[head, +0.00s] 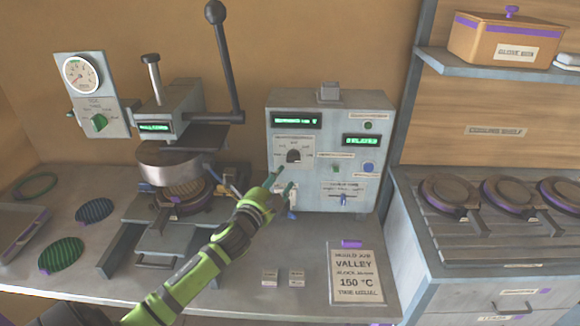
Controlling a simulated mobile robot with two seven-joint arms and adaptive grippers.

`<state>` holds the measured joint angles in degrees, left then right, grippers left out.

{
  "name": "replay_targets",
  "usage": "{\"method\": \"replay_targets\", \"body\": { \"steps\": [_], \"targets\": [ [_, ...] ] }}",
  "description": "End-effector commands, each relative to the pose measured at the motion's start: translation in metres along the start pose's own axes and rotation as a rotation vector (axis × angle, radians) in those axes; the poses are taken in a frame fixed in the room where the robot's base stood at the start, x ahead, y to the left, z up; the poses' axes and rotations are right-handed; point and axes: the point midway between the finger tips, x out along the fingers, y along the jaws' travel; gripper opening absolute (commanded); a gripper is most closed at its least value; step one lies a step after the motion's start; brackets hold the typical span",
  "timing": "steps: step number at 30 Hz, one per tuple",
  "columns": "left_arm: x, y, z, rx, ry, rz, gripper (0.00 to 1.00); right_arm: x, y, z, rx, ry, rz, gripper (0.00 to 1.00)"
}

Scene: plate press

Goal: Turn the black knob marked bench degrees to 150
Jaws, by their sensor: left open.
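The black knob (293,156) sits on a pale dial plate on the front of the grey control box (325,200). The marks around it are too small to read, and I cannot tell where the knob points. My left gripper (284,185) is open, just below and left of the knob in the picture. Its fingers appear apart from the knob and in front of the box's lower left part. A card (357,276) on the bench reads "MOULD JOB VALLEY", with "150 °C" below. My right gripper is not in view.
The box also carries green displays (297,120), a blue button (368,167) and a slider (343,199). A press with a long upright lever (226,65) stands left of it. A green knob (99,122) is on the wall panel. Two small blocks (270,278) lie in front.

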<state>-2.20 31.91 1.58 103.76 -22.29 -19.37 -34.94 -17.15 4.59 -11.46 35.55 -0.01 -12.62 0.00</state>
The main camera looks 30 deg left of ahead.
Motion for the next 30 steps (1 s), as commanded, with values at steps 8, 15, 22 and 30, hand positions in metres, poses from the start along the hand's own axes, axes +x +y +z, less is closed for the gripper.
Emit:
{"method": "replay_targets", "body": {
  "steps": [8,15,22,30],
  "targets": [
    [0.028,-0.01,0.001,0.03,0.011,-0.022,0.45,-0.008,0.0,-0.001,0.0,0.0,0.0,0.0],
    [0.059,-0.009,0.001,0.026,0.011,-0.02,0.45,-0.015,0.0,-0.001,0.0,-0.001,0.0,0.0],
    [0.073,-0.007,0.0,0.027,0.013,-0.019,0.45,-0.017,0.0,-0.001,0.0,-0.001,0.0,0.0],
    [0.074,-0.007,0.0,0.027,0.013,-0.019,0.45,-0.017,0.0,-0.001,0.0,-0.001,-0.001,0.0]
  ]
}}
